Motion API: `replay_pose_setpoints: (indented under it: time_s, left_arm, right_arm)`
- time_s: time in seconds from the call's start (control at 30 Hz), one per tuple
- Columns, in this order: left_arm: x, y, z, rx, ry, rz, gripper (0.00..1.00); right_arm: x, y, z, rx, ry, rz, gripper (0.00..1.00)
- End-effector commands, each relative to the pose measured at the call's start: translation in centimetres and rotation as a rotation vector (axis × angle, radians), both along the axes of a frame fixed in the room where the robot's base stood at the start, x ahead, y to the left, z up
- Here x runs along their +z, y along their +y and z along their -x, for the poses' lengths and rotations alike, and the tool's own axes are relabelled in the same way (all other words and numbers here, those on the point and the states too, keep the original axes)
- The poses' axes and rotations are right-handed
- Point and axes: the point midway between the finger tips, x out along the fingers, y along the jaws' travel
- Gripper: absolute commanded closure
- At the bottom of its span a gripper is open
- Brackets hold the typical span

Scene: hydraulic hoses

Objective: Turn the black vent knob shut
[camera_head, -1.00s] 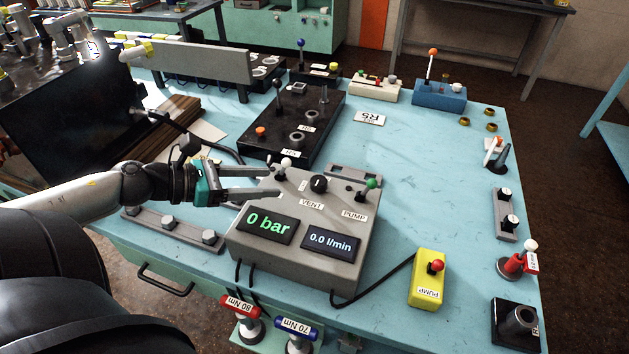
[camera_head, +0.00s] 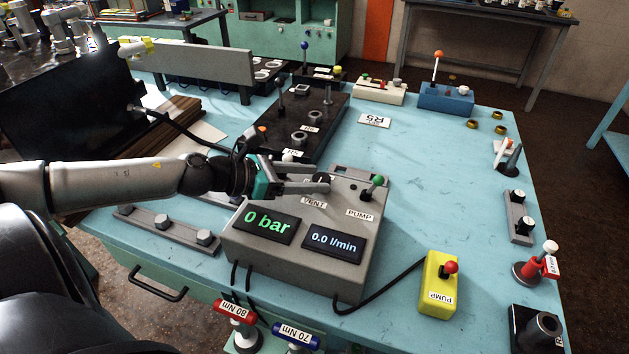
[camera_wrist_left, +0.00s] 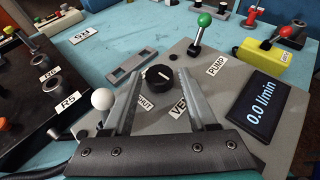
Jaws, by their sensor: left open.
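The black vent knob (camera_wrist_left: 158,77) sits on the sloped top of the grey control box (camera_head: 340,283), by the VENT label (camera_head: 313,202). It has a white pointer line. In the left wrist view it shows between and just beyond the two fingertips of my left gripper (camera_wrist_left: 157,80). In the head view my left gripper (camera_head: 328,182) is open over the box, its fingers partly hiding the knob. I cannot tell whether the fingers touch it. My right gripper is not in view.
A white-balled lever (camera_wrist_left: 103,98) stands close beside one finger. A green-balled lever (camera_head: 377,181) stands by the PUMP label. Displays on the box read 0 bar and 0.0 l/min.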

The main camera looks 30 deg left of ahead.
Motion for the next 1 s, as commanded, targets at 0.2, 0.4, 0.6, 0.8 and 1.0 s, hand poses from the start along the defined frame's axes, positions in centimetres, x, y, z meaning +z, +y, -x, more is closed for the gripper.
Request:
replay_pose_setpoints:
  time_s: [0.2,0.4,0.6,0.8,1.0]
  left_arm:
    - [-0.32,-0.36,-0.77,0.0,-0.003,-0.003,0.42]
    - [-0.46,-0.5,-1.03,0.002,-0.001,-0.004,0.42]
    - [-0.5,-0.51,-1.07,0.002,0.0,-0.004,0.42]
    - [-0.5,-0.52,-1.07,0.002,0.0,-0.004,0.48]
    - [-0.51,-0.52,-1.06,0.002,-0.001,-0.003,0.71]
  right_arm:
    - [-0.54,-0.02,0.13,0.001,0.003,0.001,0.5]
    - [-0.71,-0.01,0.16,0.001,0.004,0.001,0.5]
    - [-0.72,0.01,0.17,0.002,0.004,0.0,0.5]
    - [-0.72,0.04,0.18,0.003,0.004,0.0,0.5]
    - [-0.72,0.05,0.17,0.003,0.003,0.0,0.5]
